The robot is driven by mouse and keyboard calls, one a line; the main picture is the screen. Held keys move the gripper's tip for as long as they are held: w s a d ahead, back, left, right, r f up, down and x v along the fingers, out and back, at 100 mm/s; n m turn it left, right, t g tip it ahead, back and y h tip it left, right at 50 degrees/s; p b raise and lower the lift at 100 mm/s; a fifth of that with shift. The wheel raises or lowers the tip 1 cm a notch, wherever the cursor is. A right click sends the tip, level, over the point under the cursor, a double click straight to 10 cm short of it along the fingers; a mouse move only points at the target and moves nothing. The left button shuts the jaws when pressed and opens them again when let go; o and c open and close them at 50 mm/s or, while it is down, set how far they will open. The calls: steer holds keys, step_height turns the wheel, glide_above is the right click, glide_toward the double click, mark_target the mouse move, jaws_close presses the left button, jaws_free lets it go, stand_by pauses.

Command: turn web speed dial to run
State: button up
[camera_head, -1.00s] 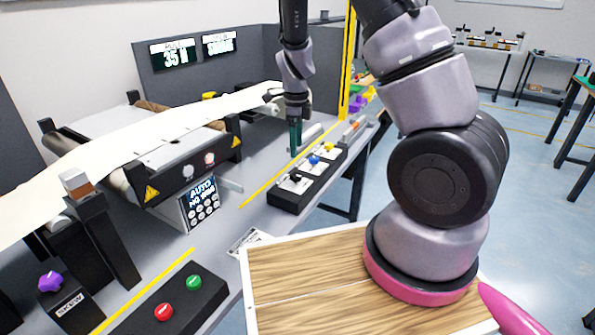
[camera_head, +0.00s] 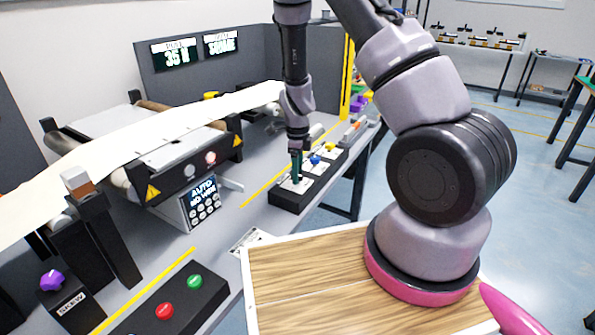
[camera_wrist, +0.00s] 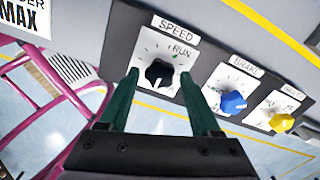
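The black speed dial (camera_wrist: 159,73) sits on a white plate under a SPEED label in the wrist view, with RUN printed at its upper right. A small pale mark shows at the dial's lower edge, away from RUN; its exact setting is hard to tell. My gripper (camera_wrist: 160,76) is open, its green fingers on either side of the dial with gaps visible; I cannot tell how far above the panel the tips are. In the head view my gripper (camera_head: 296,170) is over the near end of the black control box (camera_head: 288,202) and hides the dial.
A blue knob (camera_wrist: 233,102) and a yellow knob (camera_wrist: 282,123) stand beside the dial. The conveyor with its white web (camera_head: 150,122) lies left. A button box (camera_head: 210,294) and purple skew knob (camera_head: 51,280) are nearer. A yellow line (camera_head: 262,190) runs beside the control box.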

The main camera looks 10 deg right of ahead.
jaws_close()
steer(key=shift+n, duration=0.3)
